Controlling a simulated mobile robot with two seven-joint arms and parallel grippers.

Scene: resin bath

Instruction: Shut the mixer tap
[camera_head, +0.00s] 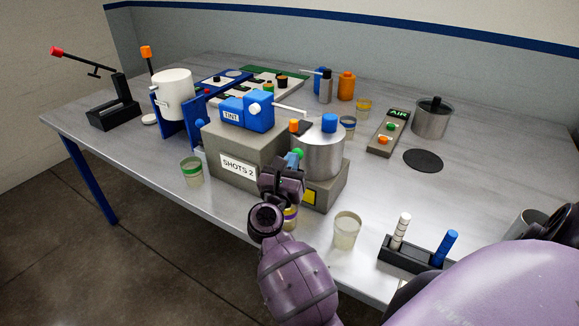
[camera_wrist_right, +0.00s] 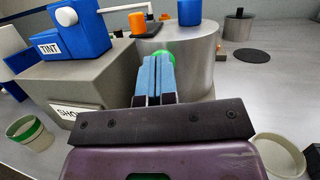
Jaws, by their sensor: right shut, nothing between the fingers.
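The mixer is a shiny metal pot (camera_head: 324,157) with a blue knob on top, standing on a grey base. A round green piece on its front (camera_head: 299,153), which looks like the tap, also shows in the right wrist view (camera_wrist_right: 168,56). My right gripper (camera_head: 294,160) is directly in front of it, its blue fingers (camera_wrist_right: 154,78) pressed together and empty. The fingertips overlap the lower left of the green piece; I cannot tell whether they touch it. The fingers hide much of the tap, so its setting is unclear. My left gripper is out of view.
A grey SHOTS block (camera_head: 222,146) with a blue TINT unit (camera_head: 247,112) stands left of the pot. Clear cups stand at the table front, one to the right (camera_head: 347,230) and one to the left (camera_head: 192,171). A dark rack (camera_head: 405,257) stands front right.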

